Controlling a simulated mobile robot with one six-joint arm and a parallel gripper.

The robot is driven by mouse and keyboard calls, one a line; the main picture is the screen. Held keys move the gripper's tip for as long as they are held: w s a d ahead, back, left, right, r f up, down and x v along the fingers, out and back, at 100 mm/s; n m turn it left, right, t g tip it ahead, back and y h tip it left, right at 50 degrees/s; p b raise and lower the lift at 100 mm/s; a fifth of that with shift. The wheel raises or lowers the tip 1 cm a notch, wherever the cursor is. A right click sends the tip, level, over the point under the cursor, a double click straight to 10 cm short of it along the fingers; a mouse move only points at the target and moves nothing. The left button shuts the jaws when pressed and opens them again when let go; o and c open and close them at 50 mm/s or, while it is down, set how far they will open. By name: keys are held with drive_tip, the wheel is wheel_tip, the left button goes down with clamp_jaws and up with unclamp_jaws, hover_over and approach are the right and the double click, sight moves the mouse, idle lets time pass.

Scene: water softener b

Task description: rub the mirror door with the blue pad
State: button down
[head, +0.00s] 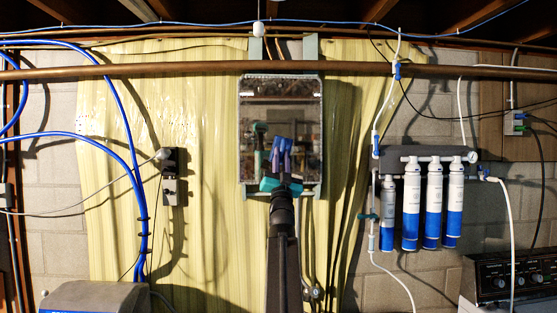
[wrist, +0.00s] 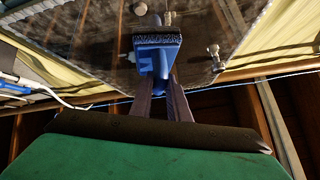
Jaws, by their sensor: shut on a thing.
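The mirror door (head: 305,115) is an upright reflective panel in a thin frame on the wall, in the middle of the head view. It fills the top of the wrist view (wrist: 90,45) and shows a reflection of the room. My gripper (head: 282,160) is in front of its lower middle. In the wrist view, my gripper (wrist: 162,82) has its two dark fingers shut on the blue pad (wrist: 157,52). The pad is a blue block with a dark, rough face turned toward the mirror. The pad is very close to the mirror; I cannot tell whether they touch.
A copper pipe (head: 150,71) runs across above the mirror door. Blue hoses (head: 128,165) and outlet boxes (head: 174,175) are on the left. Several white-and-blue filter cartridges (head: 433,205) hang on the right. Yellow sheeting (head: 110,220) covers the wall around the mirror.

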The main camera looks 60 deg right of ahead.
drive_tip(key=shift+s+d, duration=0.55)
drive_tip(key=shift+s, duration=0.15)
drive_tip(key=s+d, duration=0.2)
drive_tip(key=s, duration=0.1)
drive_tip(key=shift+d+b, duration=0.15)
drive_tip(key=shift+b, duration=0.25)
idle(0.6)
drive_tip(key=shift+b, duration=0.3)
drive_tip(key=shift+w+a+b, duration=0.6)
drive_tip(key=shift+w, duration=0.2)
drive_tip(key=shift+w+a+b, duration=0.55)
drive_tip(key=shift+w, duration=0.2)
drive_tip(key=shift+w, duration=0.1)
